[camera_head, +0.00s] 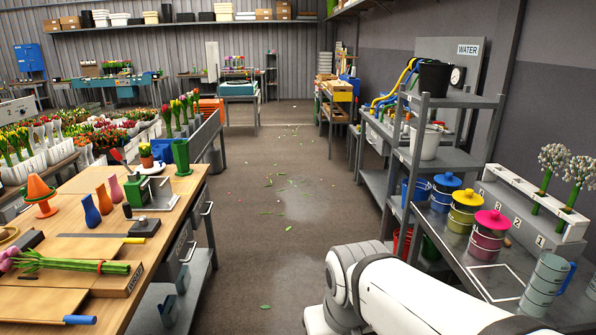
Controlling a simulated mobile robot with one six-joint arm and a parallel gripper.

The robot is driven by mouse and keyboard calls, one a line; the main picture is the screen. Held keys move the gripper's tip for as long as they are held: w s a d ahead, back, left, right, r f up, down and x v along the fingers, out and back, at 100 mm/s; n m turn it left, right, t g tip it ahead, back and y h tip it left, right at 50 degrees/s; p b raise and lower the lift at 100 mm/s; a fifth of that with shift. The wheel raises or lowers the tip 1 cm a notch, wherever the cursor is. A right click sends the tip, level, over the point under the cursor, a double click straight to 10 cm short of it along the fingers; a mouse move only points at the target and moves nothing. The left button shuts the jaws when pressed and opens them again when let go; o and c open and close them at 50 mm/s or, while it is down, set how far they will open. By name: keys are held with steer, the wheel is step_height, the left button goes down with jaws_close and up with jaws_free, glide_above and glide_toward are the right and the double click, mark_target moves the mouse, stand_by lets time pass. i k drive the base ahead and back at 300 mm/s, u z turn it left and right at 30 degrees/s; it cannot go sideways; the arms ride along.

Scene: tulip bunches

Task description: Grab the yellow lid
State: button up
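The yellow lid (467,197), with a small knob on top, sits on a banded canister (460,218) on the grey metal bench (484,275) at the right. It is the middle one of three lidded canisters in a row. A blue lid (447,180) is behind it, and a pink lid (493,220) is in front of it. My white arm shows at the bottom right, left of the bench and nearer the camera than the canisters. My gripper is outside the picture, so its opening and anything in it are hidden.
A shelf unit (450,102) rises behind the lids. A wooden table (150,226) stands left; the aisle floor (282,190) is mostly clear.

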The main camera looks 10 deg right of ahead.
mark_target(467, 196)
steer(key=i, duration=1.6)
steer(key=z, duration=2.15)
steer(key=i, duration=1)
steer(key=u, duration=0.05)
